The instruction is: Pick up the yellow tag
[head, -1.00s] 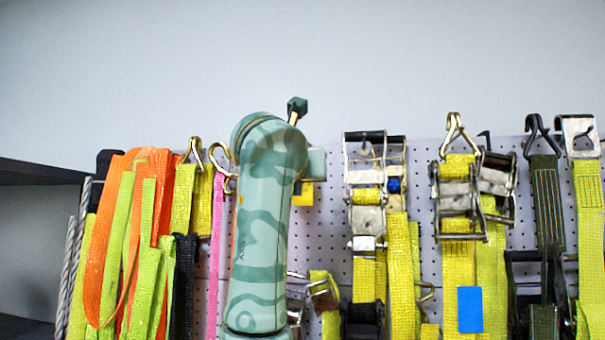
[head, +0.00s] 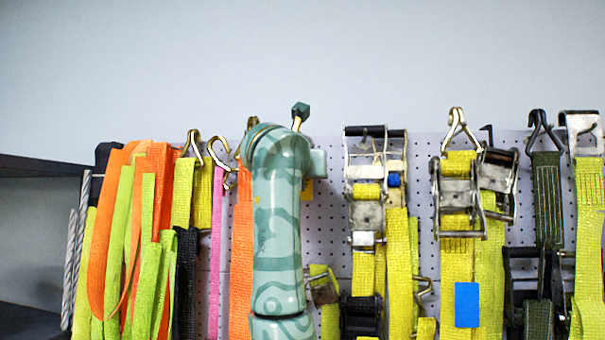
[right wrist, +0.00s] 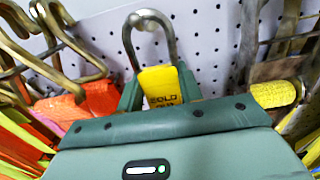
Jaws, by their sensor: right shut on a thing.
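The yellow tag (right wrist: 160,86) shows in the right wrist view, with dark lettering that reads like "SOLD". It sits between the two green fingers of my right gripper (right wrist: 160,92), which is shut on it. A metal hook (right wrist: 152,22) rises just above and behind the tag; I cannot tell whether the tag still hangs from it. In the head view my right arm stands in front of the strap wall and hides the gripper. A small yellow-orange sliver beside the arm may be the tag. My left gripper is not in view.
A white pegboard (head: 425,160) holds straps closely on both sides. Orange straps (head: 110,220) and a pink strap (head: 216,240) hang left of the arm, a ratchet buckle (head: 366,215) right. Brass hooks (right wrist: 62,45) stick out near the gripper's left. The wall above is clear.

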